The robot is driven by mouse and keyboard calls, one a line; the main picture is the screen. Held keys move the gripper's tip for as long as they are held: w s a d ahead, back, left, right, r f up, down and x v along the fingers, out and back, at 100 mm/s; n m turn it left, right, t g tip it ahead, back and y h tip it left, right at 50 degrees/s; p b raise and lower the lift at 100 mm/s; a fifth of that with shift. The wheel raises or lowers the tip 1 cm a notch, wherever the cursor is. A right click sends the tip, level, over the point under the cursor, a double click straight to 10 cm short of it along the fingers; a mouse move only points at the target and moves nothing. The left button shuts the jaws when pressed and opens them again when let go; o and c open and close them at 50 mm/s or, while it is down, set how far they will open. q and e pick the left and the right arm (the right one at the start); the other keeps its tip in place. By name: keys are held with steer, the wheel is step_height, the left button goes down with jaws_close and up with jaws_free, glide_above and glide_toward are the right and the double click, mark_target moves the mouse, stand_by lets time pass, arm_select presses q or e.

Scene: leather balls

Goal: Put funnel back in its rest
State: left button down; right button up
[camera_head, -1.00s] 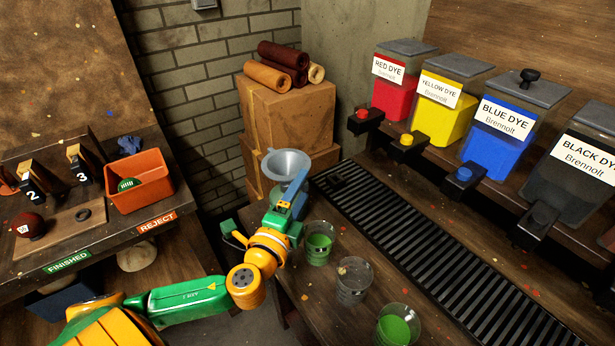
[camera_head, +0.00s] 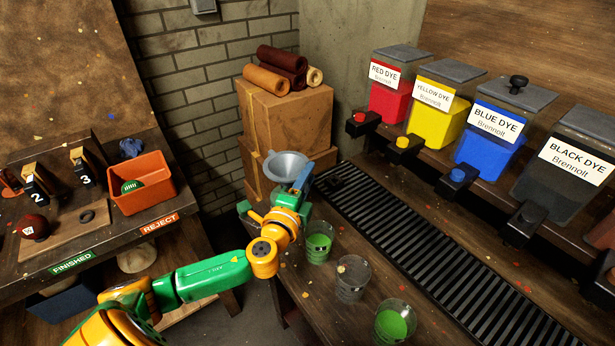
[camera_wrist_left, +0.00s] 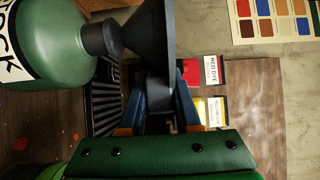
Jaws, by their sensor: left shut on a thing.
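The grey funnel (camera_head: 287,165) is in my left gripper (camera_head: 302,180), held mouth up near the far left end of the drain bench. In the left wrist view, the blue fingers of my left gripper (camera_wrist_left: 162,88) are shut on the narrow lower part of the dark funnel (camera_wrist_left: 150,42). A green bottle (camera_wrist_left: 52,42) with a dark neck is close beside the funnel there; I cannot tell whether they touch. I cannot make out the funnel's rest in either view. My right gripper is not in view.
Plastic cups with green liquid (camera_head: 319,242) (camera_head: 395,322) and a clear cup (camera_head: 354,278) stand on the bench. The drain grate (camera_head: 425,245) runs below several dye dispensers (camera_head: 485,130). Boxes (camera_head: 288,125) stand behind the funnel. An orange bin (camera_head: 160,190) is at left.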

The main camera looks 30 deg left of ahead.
arm_select(q)
step_height(320, 180, up, 5)
steer(key=p, duration=0.5)
steer(key=shift+r, duration=0.1)
stand_by(0.4)
stand_by(0.3)
steer(key=s+d+r+m+g+h, duration=0.1)
steer(key=s+d+r+m+h, duration=0.35)
steer(key=d+m+h, duration=0.5)
steer(key=s+d+f+m+g+h, duration=0.2)
steer(key=s+m+g+h, duration=0.2)
steer(key=s+h, duration=0.5)
steer(key=s+g, duration=0.2)
steer(key=s, duration=0.2)
steer(key=shift+f, duration=0.2)
steer(key=shift+w, duration=0.15)
